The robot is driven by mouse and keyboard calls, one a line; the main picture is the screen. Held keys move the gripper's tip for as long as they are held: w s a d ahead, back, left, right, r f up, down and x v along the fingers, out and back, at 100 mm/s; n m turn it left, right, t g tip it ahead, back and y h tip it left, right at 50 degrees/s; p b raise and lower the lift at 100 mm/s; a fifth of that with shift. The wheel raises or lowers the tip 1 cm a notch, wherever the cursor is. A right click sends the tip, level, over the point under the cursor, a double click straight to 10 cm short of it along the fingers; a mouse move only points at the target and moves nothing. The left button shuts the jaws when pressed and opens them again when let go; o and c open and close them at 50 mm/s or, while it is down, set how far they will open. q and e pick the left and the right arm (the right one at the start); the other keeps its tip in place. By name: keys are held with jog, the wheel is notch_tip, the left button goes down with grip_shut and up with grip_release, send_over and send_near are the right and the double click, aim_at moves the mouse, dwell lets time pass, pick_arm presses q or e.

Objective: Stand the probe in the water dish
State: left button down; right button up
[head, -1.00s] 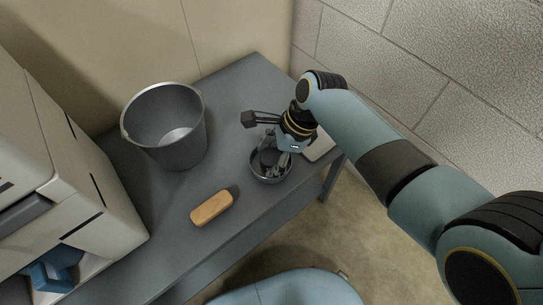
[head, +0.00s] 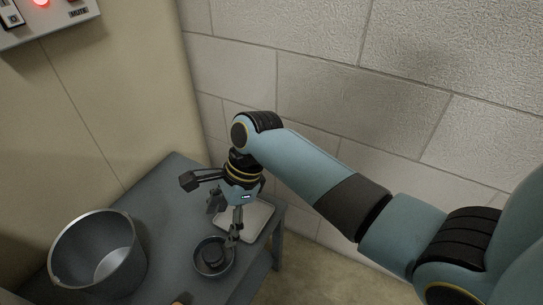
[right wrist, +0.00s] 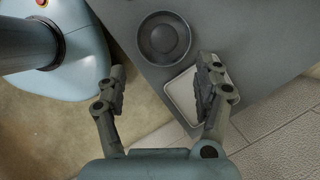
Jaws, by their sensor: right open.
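The water dish (head: 213,270) is a small round grey metal bowl on the table; it also shows in the right wrist view (right wrist: 146,52). A short dark round piece, which looks like the probe (head: 212,256), stands upright inside it, near the middle; it shows from above in the right wrist view (right wrist: 164,39). My right gripper (head: 226,220) is open, its fingers apart with nothing between them. In the right wrist view, the dish lies beyond the fingertips (right wrist: 162,68), apart from them. My left gripper is not in view.
A white tray (head: 258,219) lies beside the dish near the table's edge. A large metal bucket (head: 70,255) stands left. The end of a tan block (head: 181,300) shows at the bottom. A wall panel (head: 50,25) has a lit red lamp. Block walls stand behind.

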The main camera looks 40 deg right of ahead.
jog(key=w+d+r+n+t+h, duration=0.3)
jog(key=w+d+r+n+t, duration=0.25)
jog(key=d+n+t, duration=0.35)
jog(key=s+d+f+n+g+h, duration=0.1)
jog(key=s+f+n+g, duration=0.25)
jog(key=s+f, duration=0.75)
jog(key=s+d+f+n+g, duration=0.15)
jog(key=s+f+n, duration=0.25)
jog(key=s+f, duration=0.65)
jog(key=s+d+f+n+g, duration=0.1)
jog(key=s+f, duration=0.3)
jog(key=s, duration=0.4)
jog(key=s+f+n+g, duration=0.2)
jog(key=s+f, duration=0.2)
jog(key=s, duration=0.4)
jog(key=s+d+f+n+g+h, duration=0.1)
jog(key=s+f, duration=0.3)
jog(key=s, duration=0.4)
jog(key=shift+s+d+n+g, duration=0.3)
jog(key=shift+s+n, duration=0.05)
jog(key=shift+s, duration=0.05)
